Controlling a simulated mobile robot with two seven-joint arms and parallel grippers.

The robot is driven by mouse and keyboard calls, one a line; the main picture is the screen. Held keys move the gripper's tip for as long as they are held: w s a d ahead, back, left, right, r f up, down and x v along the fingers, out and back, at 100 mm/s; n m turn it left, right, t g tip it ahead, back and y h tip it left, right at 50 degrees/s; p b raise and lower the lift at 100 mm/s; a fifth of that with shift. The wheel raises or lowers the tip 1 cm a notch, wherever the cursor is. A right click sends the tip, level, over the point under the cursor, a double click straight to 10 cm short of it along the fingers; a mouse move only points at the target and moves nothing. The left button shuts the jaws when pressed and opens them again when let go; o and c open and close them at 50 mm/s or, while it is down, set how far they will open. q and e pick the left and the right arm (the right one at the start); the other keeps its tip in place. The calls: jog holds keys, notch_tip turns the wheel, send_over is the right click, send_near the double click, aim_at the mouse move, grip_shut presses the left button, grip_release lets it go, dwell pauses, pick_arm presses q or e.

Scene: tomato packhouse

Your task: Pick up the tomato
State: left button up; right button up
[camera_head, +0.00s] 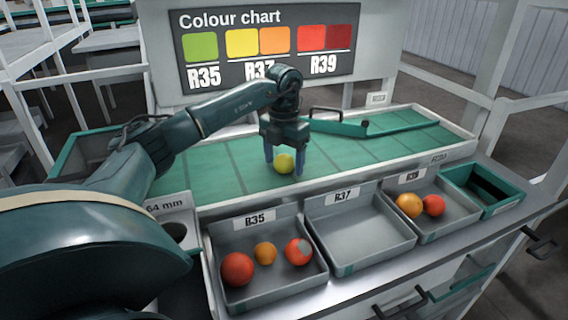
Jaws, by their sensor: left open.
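A yellow tomato (284,163) sits on the green belt (220,174), near its front edge. My left gripper (284,166) is above the belt with its fingers pointing down, one on each side of the yellow tomato. The fingers are apart, and I cannot tell whether either touches it. In the front, the tray marked R35 (272,297) holds a red tomato (237,269), a small orange tomato (265,253) and a red tomato with a grey patch (298,251). My right gripper is not in view.
The R37 tray (358,240) is empty. The R39 tray (457,217) holds an orange tomato (409,205) and a red one (433,205). A green bin (487,187) stands at the right. A green diverter bar (340,127) crosses the belt. A colour chart (262,45) stands behind.

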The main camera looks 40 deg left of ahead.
pick_arm(q)
jog(key=c, duration=0.8)
